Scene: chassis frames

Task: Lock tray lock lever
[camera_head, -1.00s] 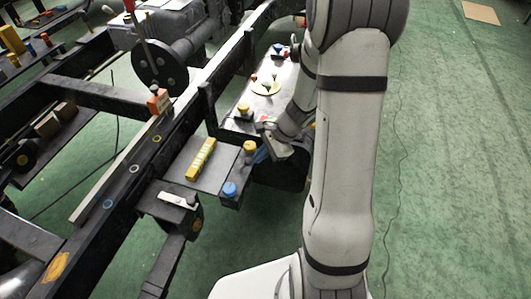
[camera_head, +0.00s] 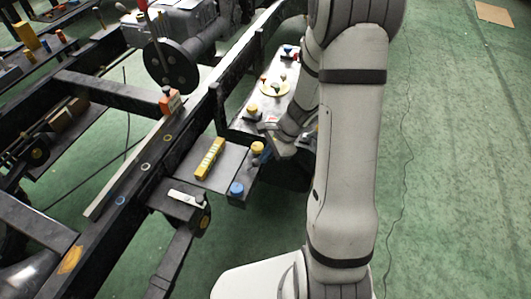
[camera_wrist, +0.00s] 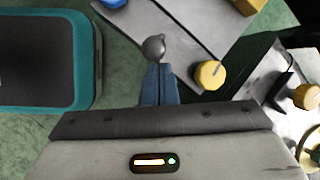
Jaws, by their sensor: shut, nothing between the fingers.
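In the wrist view, my gripper (camera_wrist: 158,68) is shut, its blue fingers together and empty. A dark grey ball knob (camera_wrist: 155,47) sits just beyond the fingertips at the grey tray's edge; it may be the lock lever's end, and I cannot tell whether the fingers touch it. The tray plate (camera_wrist: 190,25) carries a yellow round cap (camera_wrist: 210,75) to the right of the fingers. In the head view, the tray plate (camera_head: 228,178) sticks out from the black chassis rail, with the yellow cap (camera_head: 257,147) at its corner. My wrist hides the fingertips there.
A blue cap (camera_head: 236,188) and a yellow block (camera_head: 210,158) are on the plate. A white lever-like bar (camera_head: 187,197) lies on a bracket in front. Green floor (camera_head: 450,180) is clear at right.

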